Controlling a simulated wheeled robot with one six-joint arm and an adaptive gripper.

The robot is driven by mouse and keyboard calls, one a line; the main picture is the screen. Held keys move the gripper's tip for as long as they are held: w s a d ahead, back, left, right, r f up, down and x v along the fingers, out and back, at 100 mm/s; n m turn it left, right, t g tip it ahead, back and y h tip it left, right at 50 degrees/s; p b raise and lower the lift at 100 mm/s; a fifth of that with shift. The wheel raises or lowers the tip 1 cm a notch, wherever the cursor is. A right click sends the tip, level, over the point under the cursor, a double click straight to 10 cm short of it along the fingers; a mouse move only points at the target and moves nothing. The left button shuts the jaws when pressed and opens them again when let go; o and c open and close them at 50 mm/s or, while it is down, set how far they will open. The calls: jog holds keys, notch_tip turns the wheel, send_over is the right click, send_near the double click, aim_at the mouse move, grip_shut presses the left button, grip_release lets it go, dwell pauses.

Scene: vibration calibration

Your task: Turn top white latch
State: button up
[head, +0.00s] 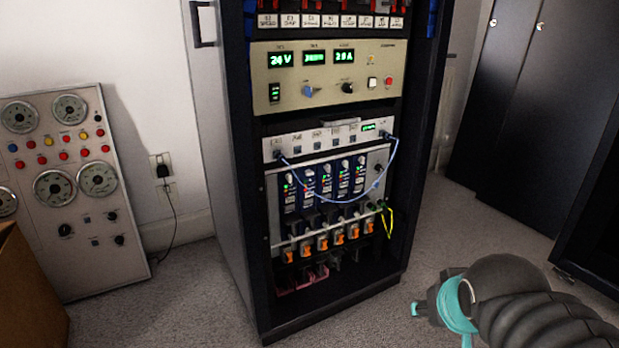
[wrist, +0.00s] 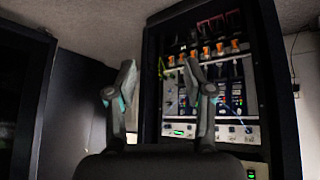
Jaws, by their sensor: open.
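I cannot pick out a white latch for certain. Two small pale round fittings show high on the dark cabinet doors at the right, a left fitting (head: 493,22) and a right fitting (head: 540,26); they are too small to tell what they are. My gripper (wrist: 157,72) is open and empty in the wrist view, its two grey fingers spread apart. Behind the fingers, the equipment rack (wrist: 152,70) appears upside down, some way off and not touched. In the head view part of my arm shows at the lower right, and I cannot make out the fingers there.
The black rack (head: 235,200) stands in the middle with a beige power unit (head: 270,75), blue modules and orange-and-white connectors. A gauge panel (head: 75,220) leans at the left wall beside a cardboard box (head: 30,300). Grey carpet (head: 435,240) is clear right of the rack.

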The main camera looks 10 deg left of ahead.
jog(key=w+r+n+t+p, duration=0.1)
jog(key=w+r+t, duration=0.2)
jog(key=w, duration=1)
jog(key=n+t+y+p, duration=0.4)
jog(key=n+t+y, duration=0.15)
jog(key=y, duration=0.55)
send_near(311, 174)
jog(key=shift+g, duration=0.35)
jog(key=x, duration=0.9)
jog(key=shift+d+r, duration=0.1)
jog(key=shift+r, duration=0.1)
jog(key=shift+c, duration=0.2)
jog(key=shift+d, duration=0.1)
grip_shut()
